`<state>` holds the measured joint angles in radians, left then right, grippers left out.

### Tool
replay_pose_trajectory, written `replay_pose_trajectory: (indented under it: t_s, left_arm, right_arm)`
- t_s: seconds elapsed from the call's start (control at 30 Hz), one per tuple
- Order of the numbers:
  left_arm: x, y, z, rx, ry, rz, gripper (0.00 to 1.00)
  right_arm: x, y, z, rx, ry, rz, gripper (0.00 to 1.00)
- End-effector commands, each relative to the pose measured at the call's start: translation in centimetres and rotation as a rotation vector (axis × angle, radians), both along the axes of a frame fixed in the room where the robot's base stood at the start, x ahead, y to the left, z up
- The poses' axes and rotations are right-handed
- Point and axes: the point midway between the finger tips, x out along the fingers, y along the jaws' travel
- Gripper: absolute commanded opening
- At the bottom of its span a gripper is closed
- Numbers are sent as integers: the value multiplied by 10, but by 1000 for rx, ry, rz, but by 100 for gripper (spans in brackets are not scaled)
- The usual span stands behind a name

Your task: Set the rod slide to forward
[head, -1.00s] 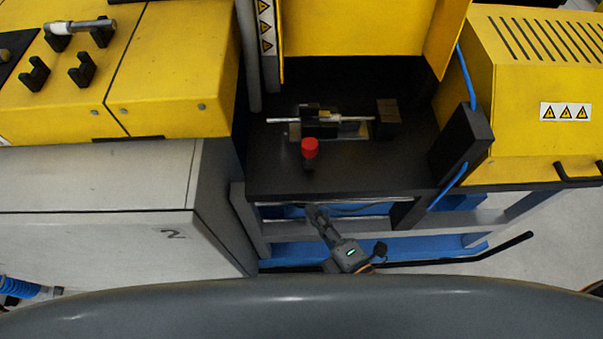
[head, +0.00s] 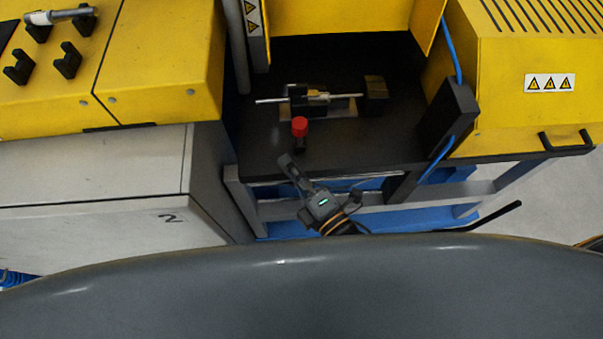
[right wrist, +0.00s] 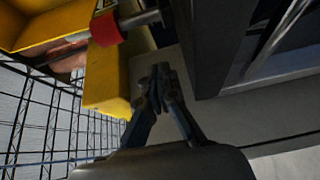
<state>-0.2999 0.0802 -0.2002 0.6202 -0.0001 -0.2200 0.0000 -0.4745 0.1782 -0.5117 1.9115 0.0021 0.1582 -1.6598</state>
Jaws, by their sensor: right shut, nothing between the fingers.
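The rod slide is a dark block (head: 309,94) with a thin silver rod (head: 271,100) lying sideways through it, on the black bench. A red knob (head: 300,127) on a dark stem stands in front of it. My right gripper (head: 286,160) is shut and empty at the bench's front edge, in front of the knob and slightly left, apart from it. In the right wrist view the shut fingertips (right wrist: 160,72) touch nothing I can make out. A red cap (right wrist: 106,30) on a metal shaft shows above left there. My left gripper is out of view.
A small dark block (head: 375,88) sits at the rod's right end. A black post (head: 447,118) with blue hoses stands to the right. A grey cabinet (head: 95,185) and yellow housings flank the bench. The bench top right of the knob is clear.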

Motion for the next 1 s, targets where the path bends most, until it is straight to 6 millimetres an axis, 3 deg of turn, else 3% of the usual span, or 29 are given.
replay_pose_trajectory:
  t_s: [0.2, 0.3, 0.43, 0.9, 1.0]
  left_arm:
    - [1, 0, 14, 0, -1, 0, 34]
    - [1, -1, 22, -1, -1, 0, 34]
    - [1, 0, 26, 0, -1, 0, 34]
    - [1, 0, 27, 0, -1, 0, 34]
    - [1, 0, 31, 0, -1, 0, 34]
  right_arm:
    - [39, 22, 3, -1, -1, 1, 0]
    - [39, 1, 2, -6, 1, 2, 0]
    - [42, -12, 1, -3, 2, 2, 0]
    - [43, -20, 0, -1, 2, 0, 0]
    - [43, -32, 0, -7, 2, -1, 0]
